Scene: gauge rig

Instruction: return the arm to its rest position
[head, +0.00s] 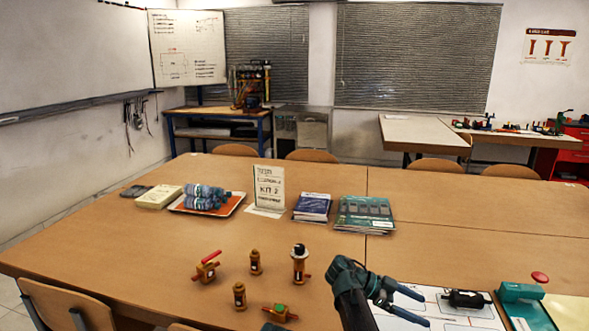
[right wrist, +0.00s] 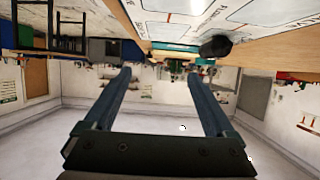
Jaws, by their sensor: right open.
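My right arm comes up from the bottom edge in the head view and bends to the right. Its gripper (head: 425,310) is over the white printed sheet at the table's front. In the right wrist view the gripper's (right wrist: 157,77) two blue fingers are wide apart with nothing between them. That view looks upside down, with the table edge and the sheet (right wrist: 185,8) at the top and pale floor and wall beyond. My left gripper is not in view.
A black cylindrical part (head: 467,299) lies on the sheet (head: 400,322), right of the gripper. A teal device with a red button (head: 540,277) stands further right. Several brass fittings, including a red-handled valve (head: 206,267), stand to the left. Books (head: 364,214) lie further back.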

